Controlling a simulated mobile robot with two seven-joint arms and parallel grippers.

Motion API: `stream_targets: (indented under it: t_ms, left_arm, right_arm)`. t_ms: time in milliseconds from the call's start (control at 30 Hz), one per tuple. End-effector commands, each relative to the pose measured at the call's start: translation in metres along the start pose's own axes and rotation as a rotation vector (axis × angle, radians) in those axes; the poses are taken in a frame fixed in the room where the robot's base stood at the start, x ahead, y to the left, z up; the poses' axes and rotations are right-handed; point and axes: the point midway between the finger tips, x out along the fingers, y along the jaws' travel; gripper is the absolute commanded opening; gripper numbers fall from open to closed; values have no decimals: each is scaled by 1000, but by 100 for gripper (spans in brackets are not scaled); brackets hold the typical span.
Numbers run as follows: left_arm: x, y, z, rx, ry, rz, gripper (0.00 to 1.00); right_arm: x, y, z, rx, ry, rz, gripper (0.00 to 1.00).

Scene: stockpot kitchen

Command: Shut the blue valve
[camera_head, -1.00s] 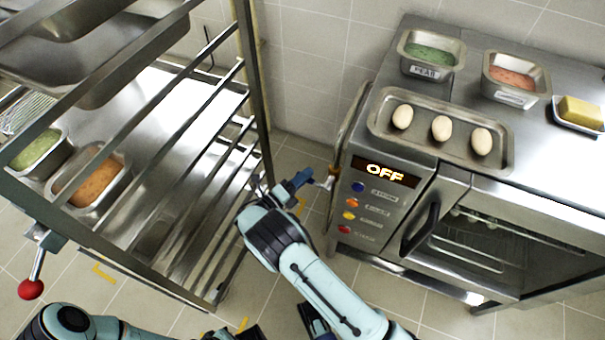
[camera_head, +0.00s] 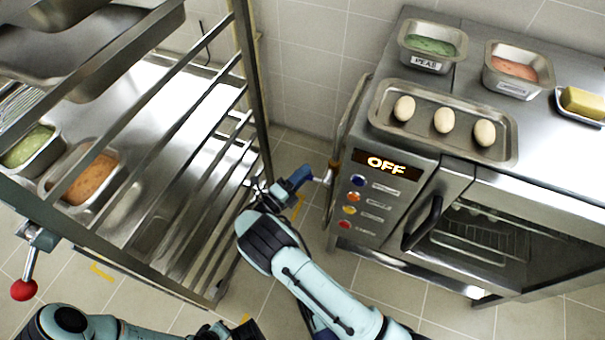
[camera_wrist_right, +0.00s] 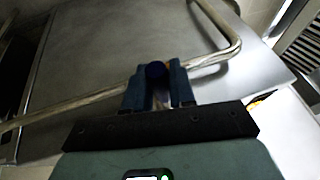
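The blue valve shows as a small dark blue handle end (camera_wrist_right: 155,70) between my right fingertips in the right wrist view. In the head view it lies beside a brass fitting on the pipe at the oven's left side, mostly hidden by the fingers. My right gripper (camera_head: 300,178) reaches in between rack and oven; its fingers (camera_wrist_right: 158,84) stand on both sides of the handle and appear closed on it. The handle's angle is hard to tell. My left gripper (camera_head: 228,332) is partly in view at the bottom edge, away from the valve; its fingers are unclear.
The oven (camera_head: 390,215) stands right, its display reading OFF, with an egg tray (camera_head: 385,120), pans of food and butter on top. A metal rack (camera_head: 262,100) with pans stands close left of my right arm. A red-knobbed lever (camera_head: 24,290) juts out lower left. A bent metal pipe (camera_wrist_right: 90,105) crosses behind the fingers.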

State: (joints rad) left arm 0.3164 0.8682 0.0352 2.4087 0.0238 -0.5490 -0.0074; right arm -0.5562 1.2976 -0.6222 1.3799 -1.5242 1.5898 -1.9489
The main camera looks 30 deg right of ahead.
Motion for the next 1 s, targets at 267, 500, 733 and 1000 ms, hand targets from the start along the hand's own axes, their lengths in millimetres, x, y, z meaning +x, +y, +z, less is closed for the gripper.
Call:
stream_targets:
  t_ms: [267,500,733,1000]
  left_arm:
    - [0,0,0,0,-1,0,0]
    - [0,0,1,0,-3,0,0]
    - [-1,0,2,1,-6,0,0]
    - [2,0,-1,0,2,0,0]
  right_arm:
    - [0,2,-1,-4,0,2,30]
    - [-15,1,0,-3,-4,2,30]
    - [-64,2,0,-2,-5,3,30]
    - [-117,2,-1,-4,-2,2,30]
